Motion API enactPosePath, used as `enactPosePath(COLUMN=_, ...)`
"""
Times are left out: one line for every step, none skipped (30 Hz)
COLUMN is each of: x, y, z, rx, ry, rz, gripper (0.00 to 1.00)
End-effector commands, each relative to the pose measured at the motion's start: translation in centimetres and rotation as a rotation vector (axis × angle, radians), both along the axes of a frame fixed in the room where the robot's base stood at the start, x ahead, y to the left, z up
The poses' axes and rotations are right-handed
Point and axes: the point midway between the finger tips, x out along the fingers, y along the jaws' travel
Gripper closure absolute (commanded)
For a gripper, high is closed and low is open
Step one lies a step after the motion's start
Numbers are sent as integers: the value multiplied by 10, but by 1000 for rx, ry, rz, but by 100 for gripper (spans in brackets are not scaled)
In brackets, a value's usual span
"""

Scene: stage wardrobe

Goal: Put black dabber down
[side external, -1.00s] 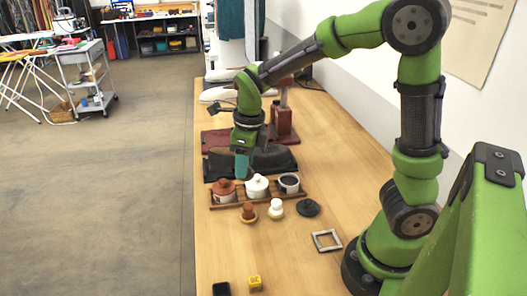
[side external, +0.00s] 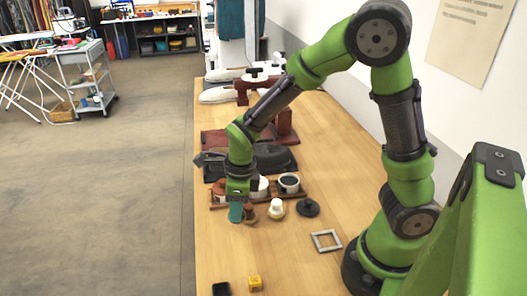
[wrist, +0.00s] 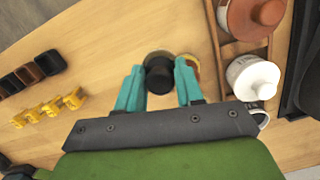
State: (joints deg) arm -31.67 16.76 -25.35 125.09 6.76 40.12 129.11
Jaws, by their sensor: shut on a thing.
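My gripper (wrist: 156,88) is shut on the black dabber (wrist: 158,68), a dark round piece between its teal fingers in the wrist view. In the side view my gripper (side external: 236,212) is low at the near left of the pot tray, and the dabber is hidden there. I cannot tell if the dabber touches the table. A brown dabber (side external: 249,211) stands just right of the fingers. A yellowish dish (wrist: 190,65) shows partly behind the right finger in the wrist view. A white dabber (side external: 276,206) stands on a dish further right.
The wooden tray (side external: 216,201) holds brown, white and open black pots (side external: 289,182). A black knobbed disc (side external: 308,208) and a square frame (side external: 326,241) lie to the right. Black (side external: 221,289) and yellow blocks (side external: 254,283) are nearer. The table between is clear.

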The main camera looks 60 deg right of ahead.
Motion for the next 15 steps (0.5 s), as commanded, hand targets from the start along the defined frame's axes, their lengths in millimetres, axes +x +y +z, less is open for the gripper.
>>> enactPosePath(x=12, y=1, z=-2, rx=-3, ry=1, rz=-1, gripper=88)
enactPosePath(x=19, y=2, z=-2, rx=-3, ry=0, rz=-1, gripper=88)
enactPosePath(x=25, y=4, z=-3, rx=-2, ry=1, rz=-2, gripper=88)
enactPosePath(x=30, y=5, z=-4, rx=-1, ry=2, rz=-1, gripper=88)
enactPosePath(x=34, y=6, z=-4, rx=-1, ry=2, rz=0, gripper=88)
enactPosePath(x=38, y=7, z=-4, rx=-1, ry=0, rz=0, gripper=88)
enactPosePath(x=40, y=7, z=-4, rx=-1, ry=1, rz=0, gripper=88)
enactPosePath(x=41, y=7, z=-4, rx=-1, ry=2, rz=0, gripper=88)
enactPosePath(x=44, y=7, z=-4, rx=0, ry=1, rz=-1, gripper=88)
enactPosePath(x=46, y=8, z=-4, rx=0, ry=1, rz=-1, gripper=88)
enactPosePath(x=49, y=8, z=-5, rx=0, ry=1, rz=-1, gripper=88)
enactPosePath(x=54, y=9, z=-7, rx=-1, ry=2, rz=-1, gripper=88)
enactPosePath(x=52, y=9, z=-13, rx=-1, ry=5, rz=-2, gripper=88)
enactPosePath(x=51, y=9, z=-19, rx=-2, ry=6, rz=-1, gripper=88)
enactPosePath(x=51, y=8, z=-25, rx=-1, ry=7, rz=-3, gripper=88)
